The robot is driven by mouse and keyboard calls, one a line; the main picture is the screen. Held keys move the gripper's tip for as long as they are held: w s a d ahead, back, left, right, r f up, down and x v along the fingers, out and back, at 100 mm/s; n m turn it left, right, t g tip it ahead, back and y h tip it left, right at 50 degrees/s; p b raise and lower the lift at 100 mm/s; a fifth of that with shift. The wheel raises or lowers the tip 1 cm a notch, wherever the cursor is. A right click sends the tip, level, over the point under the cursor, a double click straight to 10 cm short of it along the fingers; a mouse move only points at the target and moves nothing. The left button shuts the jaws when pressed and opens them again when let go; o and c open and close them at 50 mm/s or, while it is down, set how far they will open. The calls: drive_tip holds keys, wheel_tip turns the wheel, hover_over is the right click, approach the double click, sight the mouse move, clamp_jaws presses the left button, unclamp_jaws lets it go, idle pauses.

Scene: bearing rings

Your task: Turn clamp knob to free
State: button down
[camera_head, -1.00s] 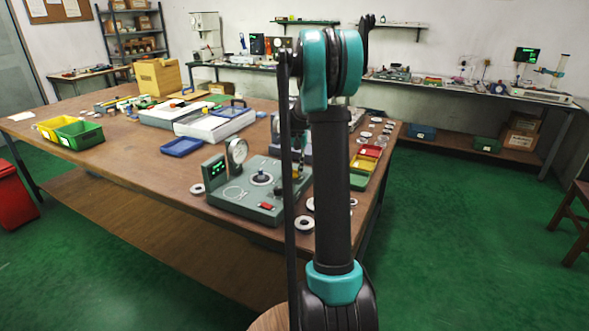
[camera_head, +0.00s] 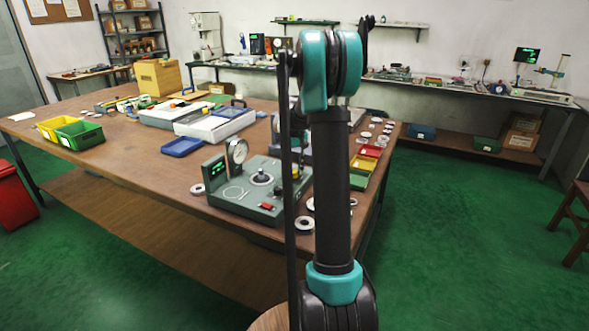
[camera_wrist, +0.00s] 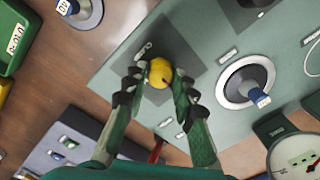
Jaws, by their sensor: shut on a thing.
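The clamp knob (camera_wrist: 160,73) is a round yellow knob on a dark square patch of the grey-green fixture (camera_wrist: 112,72). My gripper (camera_wrist: 159,84) has its two dark, jointed fingers closed on either side of the knob.
A blue-topped post in a pale ring (camera_wrist: 248,84) stands right of the knob. The dial gauge (camera_wrist: 296,160) is at lower right in the wrist view. A loose ring (camera_wrist: 88,14) and a green bin (camera_wrist: 12,42) lie left. Red, yellow and green trays (camera_head: 361,165) stand behind my arm.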

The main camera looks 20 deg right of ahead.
sight(296, 171)
drive_tip(key=c, duration=1.2)
unclamp_jaws()
drive_tip(key=shift+r, duration=0.1)
drive_tip(key=r, duration=1.2)
drive_tip(key=shift+d, duration=0.25)
drive_tip(key=shift+f, duration=0.1)
